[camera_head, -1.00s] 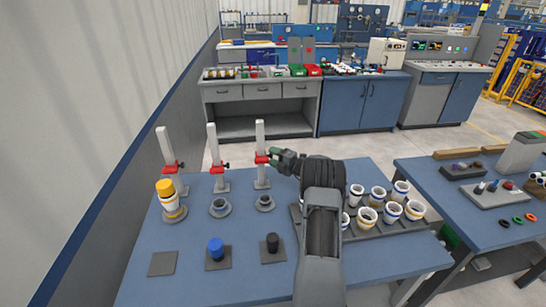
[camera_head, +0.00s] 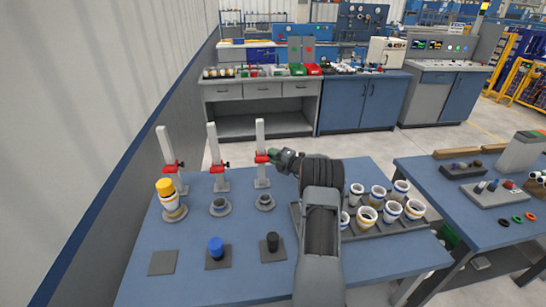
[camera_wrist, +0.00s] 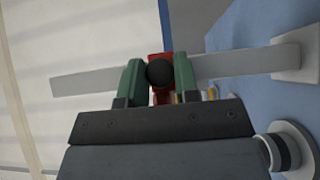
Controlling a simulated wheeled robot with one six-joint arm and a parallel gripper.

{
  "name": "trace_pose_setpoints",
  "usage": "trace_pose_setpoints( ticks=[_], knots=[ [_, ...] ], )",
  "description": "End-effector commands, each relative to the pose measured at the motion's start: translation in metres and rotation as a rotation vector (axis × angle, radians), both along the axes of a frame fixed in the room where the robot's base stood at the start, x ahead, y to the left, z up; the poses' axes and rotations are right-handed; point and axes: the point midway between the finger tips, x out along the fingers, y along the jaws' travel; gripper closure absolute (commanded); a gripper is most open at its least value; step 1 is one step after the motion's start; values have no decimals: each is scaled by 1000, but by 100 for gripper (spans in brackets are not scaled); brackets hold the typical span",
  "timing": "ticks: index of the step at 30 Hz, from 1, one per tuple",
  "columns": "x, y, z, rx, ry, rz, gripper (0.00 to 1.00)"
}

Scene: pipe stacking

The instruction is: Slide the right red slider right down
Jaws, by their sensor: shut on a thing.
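The right red slider (camera_head: 261,158) sits on the rightmost light grey post (camera_head: 260,135), partway up from its base. My gripper (camera_head: 275,154) reaches it from the right and is shut on it. In the wrist view my green fingers (camera_wrist: 158,80) stand on either side of the slider's round black knob (camera_wrist: 159,73), with the red body (camera_wrist: 157,60) showing behind it. The post (camera_wrist: 85,82) runs sideways through the wrist view to its base block (camera_wrist: 295,55). The other two red sliders, left (camera_head: 173,167) and middle (camera_head: 217,169), sit lower on their own posts.
A yellow-capped stack (camera_head: 168,198) and two dark round holders (camera_head: 219,206) stand before the posts. Blue (camera_head: 216,247) and black (camera_head: 272,241) plugs sit on pads nearer the front. A rack of white cups (camera_head: 378,192) lies right of my arm.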

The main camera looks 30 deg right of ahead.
Motion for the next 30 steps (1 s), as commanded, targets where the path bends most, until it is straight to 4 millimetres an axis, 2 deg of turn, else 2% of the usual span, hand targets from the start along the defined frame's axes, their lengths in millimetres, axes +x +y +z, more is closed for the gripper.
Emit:
trace_pose_setpoints(
  ticks=[7,14,22,23,30],
  knots=[
    [0,0,-4,0,0,0,100],
    [0,0,-39,1,4,0,100],
    [-1,0,-40,2,9,0,100],
    [-1,0,-40,2,9,0,69],
    [0,0,-39,2,6,0,46]
  ],
)
